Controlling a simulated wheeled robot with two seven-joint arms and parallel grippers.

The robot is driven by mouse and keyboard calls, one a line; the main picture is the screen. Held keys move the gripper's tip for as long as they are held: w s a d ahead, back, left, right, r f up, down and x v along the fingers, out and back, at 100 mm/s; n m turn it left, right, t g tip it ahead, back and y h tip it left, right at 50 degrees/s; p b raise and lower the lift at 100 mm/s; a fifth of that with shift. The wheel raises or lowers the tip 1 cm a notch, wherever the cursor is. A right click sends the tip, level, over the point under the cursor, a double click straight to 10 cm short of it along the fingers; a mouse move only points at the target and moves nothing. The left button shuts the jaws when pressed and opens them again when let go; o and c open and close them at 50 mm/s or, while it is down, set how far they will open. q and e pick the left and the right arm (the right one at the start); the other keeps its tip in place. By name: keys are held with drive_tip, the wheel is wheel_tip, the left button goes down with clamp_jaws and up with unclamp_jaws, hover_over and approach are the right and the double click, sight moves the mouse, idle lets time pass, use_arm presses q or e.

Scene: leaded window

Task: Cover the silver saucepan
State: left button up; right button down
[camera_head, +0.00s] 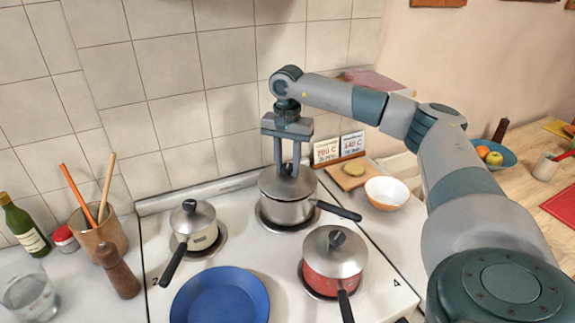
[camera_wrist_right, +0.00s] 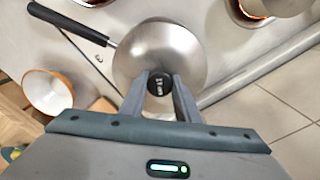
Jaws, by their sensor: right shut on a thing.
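The silver saucepan (camera_head: 289,212) stands on the back right burner, its black handle pointing right. A domed metal lid (camera_head: 270,184) is over its mouth, at the rim; I cannot tell whether it rests fully on it. My right gripper (camera_head: 287,172) comes down from above and is shut on the lid's black knob. In the wrist view my right gripper (camera_wrist_right: 160,92) has its fingers on either side of the knob (camera_wrist_right: 160,84), and the lid (camera_wrist_right: 165,50) hides the pan's mouth. My left gripper is not in view.
A cream lidded pan (camera_head: 198,238) stands left, a red lidded pan (camera_head: 333,267) front right, and a blue plate (camera_head: 220,300) front left. An orange-white bowl (camera_head: 387,192), a board (camera_head: 345,178) and cards (camera_head: 340,150) are right of the saucepan. The tiled wall (camera_head: 175,120) is close behind.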

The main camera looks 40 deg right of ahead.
drive_tip(key=shift+f+b, duration=0.4)
drive_tip(key=shift+f, duration=0.1)
idle(1.1)
idle(0.3)
drive_tip(key=c, duration=0.7)
unclamp_jaws()
drive_tip(key=shift+r+p, duration=2.15)
drive_tip(key=shift+r, duration=1.35)
